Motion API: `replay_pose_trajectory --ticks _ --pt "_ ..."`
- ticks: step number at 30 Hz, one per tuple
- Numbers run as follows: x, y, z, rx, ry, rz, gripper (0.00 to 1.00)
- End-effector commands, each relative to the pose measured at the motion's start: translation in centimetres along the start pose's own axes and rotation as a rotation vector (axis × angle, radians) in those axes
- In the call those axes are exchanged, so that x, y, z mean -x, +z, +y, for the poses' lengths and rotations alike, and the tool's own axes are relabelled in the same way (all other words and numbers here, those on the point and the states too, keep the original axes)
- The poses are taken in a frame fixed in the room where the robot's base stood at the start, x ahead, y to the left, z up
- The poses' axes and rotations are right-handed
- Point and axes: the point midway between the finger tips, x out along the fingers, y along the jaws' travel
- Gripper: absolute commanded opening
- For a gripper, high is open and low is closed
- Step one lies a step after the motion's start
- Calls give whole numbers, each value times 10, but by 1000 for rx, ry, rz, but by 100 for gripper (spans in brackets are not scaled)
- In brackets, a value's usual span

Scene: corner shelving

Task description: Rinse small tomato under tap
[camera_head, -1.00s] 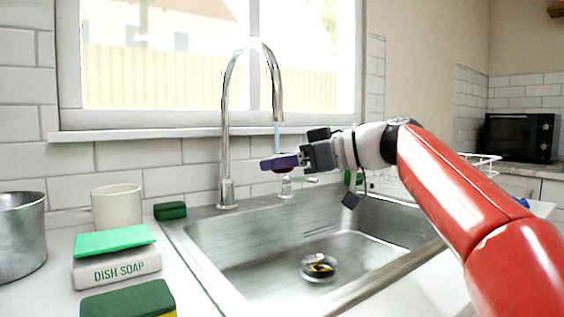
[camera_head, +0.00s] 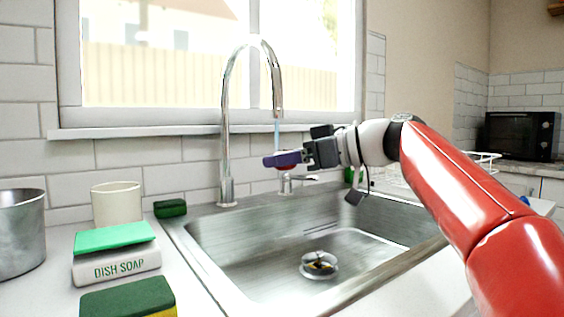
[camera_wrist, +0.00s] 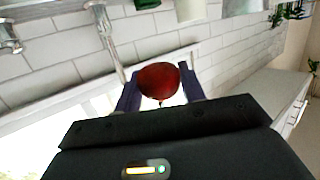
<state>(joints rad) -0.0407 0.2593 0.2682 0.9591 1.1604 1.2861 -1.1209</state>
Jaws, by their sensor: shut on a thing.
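The small tomato (camera_wrist: 159,81) is dark red and sits between the two purple fingers of my gripper (camera_wrist: 160,92) in the wrist view. My gripper is shut on it. In the head view my gripper (camera_head: 283,159) is above the sink, just below the faucet spout, and its fingers hide most of the tomato. The chrome tap (camera_head: 227,120) arches over from the back left of the sink. A thin bluish stream of water (camera_head: 277,134) comes down from the spout to the fingers and tomato. The steel sink basin (camera_head: 215,262) lies below.
A drain strainer (camera_head: 319,265) is in the basin floor. A dish soap box (camera_head: 117,265), sponges (camera_head: 128,299), a cream cup (camera_head: 116,205) and a metal pot (camera_head: 20,235) stand on the left counter. A dish rack (camera_head: 485,160) and black oven (camera_head: 521,136) are at right.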

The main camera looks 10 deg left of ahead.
Motion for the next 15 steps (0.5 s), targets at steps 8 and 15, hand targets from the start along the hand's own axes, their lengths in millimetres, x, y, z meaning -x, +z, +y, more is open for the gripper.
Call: replay_pose_trajectory --ticks 8,15 --pt "-4 -1 -3 1 0 1 18" --pt "0 2 -11 2 1 1 18"
